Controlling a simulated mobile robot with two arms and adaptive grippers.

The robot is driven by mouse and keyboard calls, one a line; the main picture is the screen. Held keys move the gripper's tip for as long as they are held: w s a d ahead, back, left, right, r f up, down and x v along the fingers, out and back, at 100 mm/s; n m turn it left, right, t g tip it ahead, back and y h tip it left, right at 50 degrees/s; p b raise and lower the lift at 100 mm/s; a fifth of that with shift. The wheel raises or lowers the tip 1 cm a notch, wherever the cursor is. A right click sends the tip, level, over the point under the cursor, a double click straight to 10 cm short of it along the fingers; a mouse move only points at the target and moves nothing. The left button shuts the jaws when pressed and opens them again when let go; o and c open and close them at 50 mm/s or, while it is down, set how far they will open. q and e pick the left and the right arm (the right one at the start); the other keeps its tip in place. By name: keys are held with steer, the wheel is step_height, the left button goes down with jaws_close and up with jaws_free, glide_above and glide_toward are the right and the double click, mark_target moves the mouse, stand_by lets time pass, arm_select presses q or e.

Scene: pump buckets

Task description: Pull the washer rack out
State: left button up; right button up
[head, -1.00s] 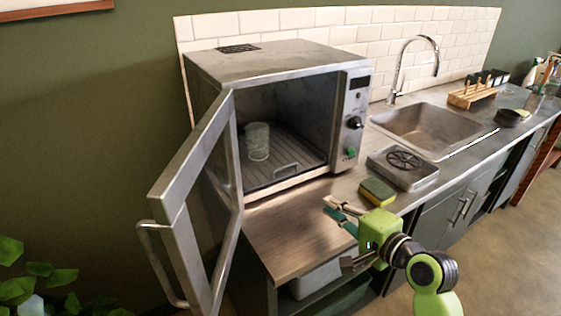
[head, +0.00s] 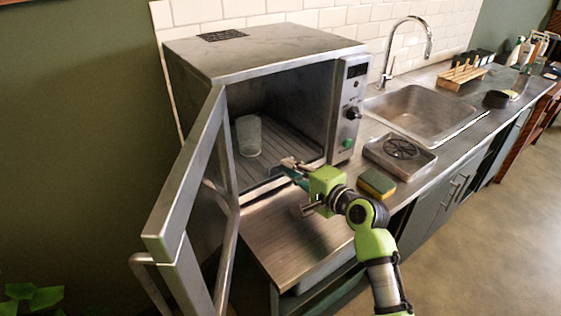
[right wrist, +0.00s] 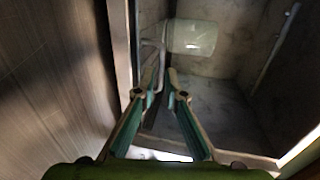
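The washer (head: 262,49) is a steel box on the counter, its door (head: 185,200) swung open to the left. Its rack (head: 283,142) is a flat slatted tray inside, with a clear glass (head: 249,136) standing on it. My right gripper (head: 288,167) is at the front opening, by the rack's front edge, and hides its handle in the head view. In the right wrist view my gripper's (right wrist: 161,82) fingers are apart, and the tips are close to a thin wire loop, likely the handle (right wrist: 163,48). Whether they touch it is unclear. My left gripper is out of view.
A yellow-green sponge (head: 376,183) and a metal drain tray (head: 400,153) lie to the right of the washer. The sink (head: 425,110) is beyond them. The counter (head: 290,235) in front of the washer is bare.

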steer(key=shift+x, duration=2.25)
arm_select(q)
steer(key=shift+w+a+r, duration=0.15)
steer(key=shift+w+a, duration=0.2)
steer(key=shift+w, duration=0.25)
arm_select(e)
jaws_close()
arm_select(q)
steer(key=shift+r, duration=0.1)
arm_select(e)
steer(key=shift+s+d, duration=0.1)
steer(key=shift+s, duration=0.05)
